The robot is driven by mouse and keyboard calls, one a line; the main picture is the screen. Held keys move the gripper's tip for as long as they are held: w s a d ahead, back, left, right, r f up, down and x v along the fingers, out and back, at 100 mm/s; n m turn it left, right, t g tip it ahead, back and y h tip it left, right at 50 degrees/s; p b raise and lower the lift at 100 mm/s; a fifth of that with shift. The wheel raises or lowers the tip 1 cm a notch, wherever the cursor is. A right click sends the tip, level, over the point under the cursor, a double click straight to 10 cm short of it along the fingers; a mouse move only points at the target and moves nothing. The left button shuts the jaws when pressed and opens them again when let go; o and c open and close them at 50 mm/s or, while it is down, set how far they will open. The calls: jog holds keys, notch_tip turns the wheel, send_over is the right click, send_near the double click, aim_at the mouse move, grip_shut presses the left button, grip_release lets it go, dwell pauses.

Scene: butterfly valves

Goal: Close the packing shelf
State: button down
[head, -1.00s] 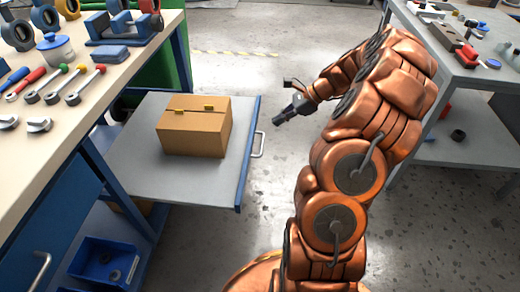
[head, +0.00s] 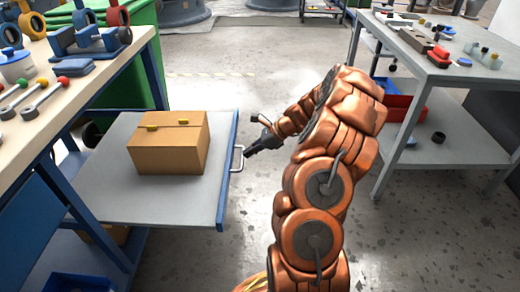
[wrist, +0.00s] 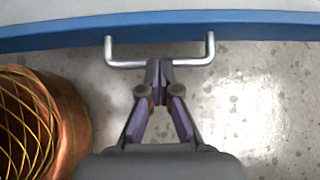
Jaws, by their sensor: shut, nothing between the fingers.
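The packing shelf (head: 95,195) is a grey pull-out shelf with a blue front edge, and it sticks out from the workbench at the left of the head view. A cardboard box (head: 168,147) sits on it. A silver bar handle (head: 238,158) is on the blue front, and it also shows in the wrist view (wrist: 125,65). My gripper (head: 250,152) is at the handle, outside the shelf front. In the wrist view my gripper (wrist: 159,70) is shut and empty, with its fingertips at the middle of the handle bar. I cannot tell whether they touch it.
The workbench (head: 85,70) on the left carries tools and valves, with a blue bin (head: 80,283) below. A green bin (head: 140,85) stands behind the shelf. A grey table (head: 415,70) stands at the right.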

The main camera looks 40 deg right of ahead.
aim_at(232, 156)
jog(key=shift+w+a+r+b, duration=0.1)
jog(key=shift+w+a+b, duration=0.5)
jog(key=shift+w+a, duration=0.6)
jog(key=shift+a, duration=0.15)
